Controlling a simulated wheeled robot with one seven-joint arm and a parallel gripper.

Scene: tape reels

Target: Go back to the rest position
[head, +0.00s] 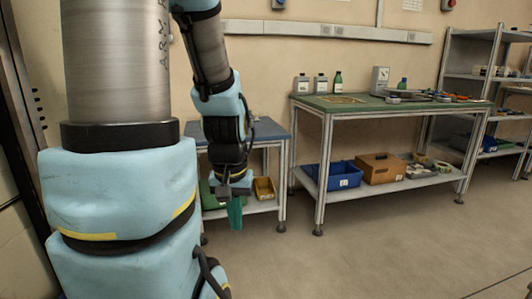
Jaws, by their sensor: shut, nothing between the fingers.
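My gripper (235,208) hangs at the end of my arm, left of the picture's middle, pointing down. It is shut and I see nothing held in it. A narrow teal-green piece shows at its lower end and looks like part of the fingers. The gripper is in front of a small blue-topped table (268,130), in open air and apart from the green-topped workbench. My arm hides much of the small table.
The green-topped workbench (325,103) carries bottles and small parts. Its lower shelf holds a blue bin (345,178) and a brown box (378,170). Metal shelving (470,55) stands right. The floor (385,250) in front is clear.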

